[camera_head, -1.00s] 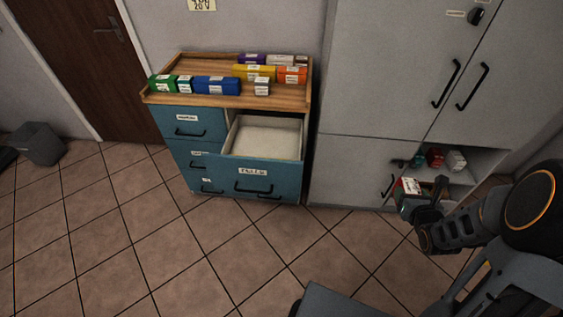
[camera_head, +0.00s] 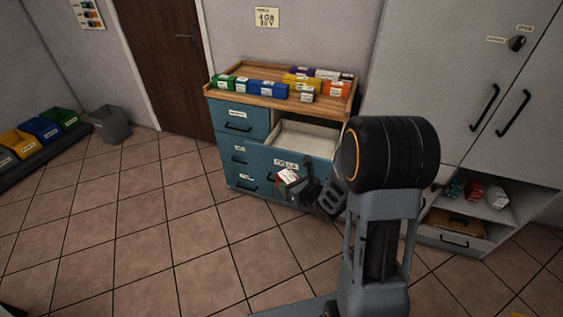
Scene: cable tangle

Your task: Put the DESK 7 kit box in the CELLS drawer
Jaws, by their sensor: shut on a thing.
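My gripper (camera_head: 301,185) is shut on a small box (camera_head: 287,177) with a white and red label on top. Its print is too small to read, so I cannot tell whether it says DESK 7. The gripper holds the box in front of the teal cabinet, overlapping the front of the open drawer in the picture. That drawer (camera_head: 305,136), at the upper right of the cabinet, is pulled out, and its pale inside looks empty.
Several coloured boxes (camera_head: 268,88) stand on the wooden cabinet top (camera_head: 228,90). The other drawers (camera_head: 240,121) are shut. A grey cupboard (camera_head: 440,90) stands at the right, with small items (camera_head: 473,192) on its open shelf. A bin (camera_head: 110,125) is at the left.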

